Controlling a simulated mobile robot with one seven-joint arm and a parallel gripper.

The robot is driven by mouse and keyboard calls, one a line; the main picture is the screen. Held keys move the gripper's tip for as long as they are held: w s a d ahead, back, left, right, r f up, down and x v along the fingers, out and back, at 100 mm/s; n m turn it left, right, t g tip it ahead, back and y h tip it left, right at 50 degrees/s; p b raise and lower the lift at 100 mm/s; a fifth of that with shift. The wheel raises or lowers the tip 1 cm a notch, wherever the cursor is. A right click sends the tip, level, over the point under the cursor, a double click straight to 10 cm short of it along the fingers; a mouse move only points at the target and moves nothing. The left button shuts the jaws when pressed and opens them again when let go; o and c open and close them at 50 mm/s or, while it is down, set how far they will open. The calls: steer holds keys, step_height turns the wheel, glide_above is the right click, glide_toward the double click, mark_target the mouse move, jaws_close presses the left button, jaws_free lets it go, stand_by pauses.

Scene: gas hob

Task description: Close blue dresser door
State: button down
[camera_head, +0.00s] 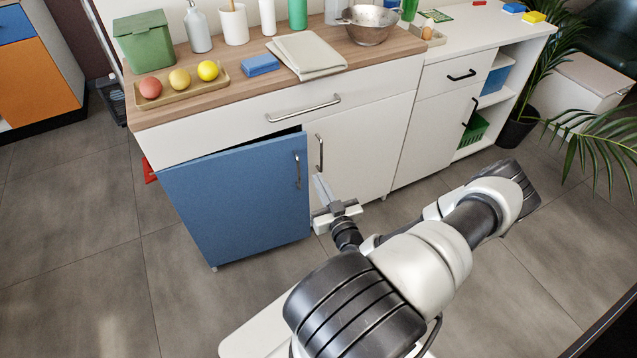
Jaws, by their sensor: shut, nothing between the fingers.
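The blue dresser door (238,195) is on the left of the white dresser, under its long drawer. It stands slightly open, with a dark gap along its top edge near the right side. Its vertical metal handle (297,170) is near its right edge. My gripper (320,184) is shut and empty. It is just right of the blue door's free edge, in front of the white door beside it. Whether the fingertips touch either door cannot be told.
The white door (362,152) has its own metal handle. The wooden top (190,108) holds a fruit tray, a green bin, a folded cloth and a metal bowl. A plant (600,145) stands at the right. The grey floor (95,245) at left is clear.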

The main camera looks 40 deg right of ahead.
mark_target(302, 149)
steer(key=b+x, duration=0.2)
steer(key=x, duration=0.9)
steer(key=shift+w, duration=0.3)
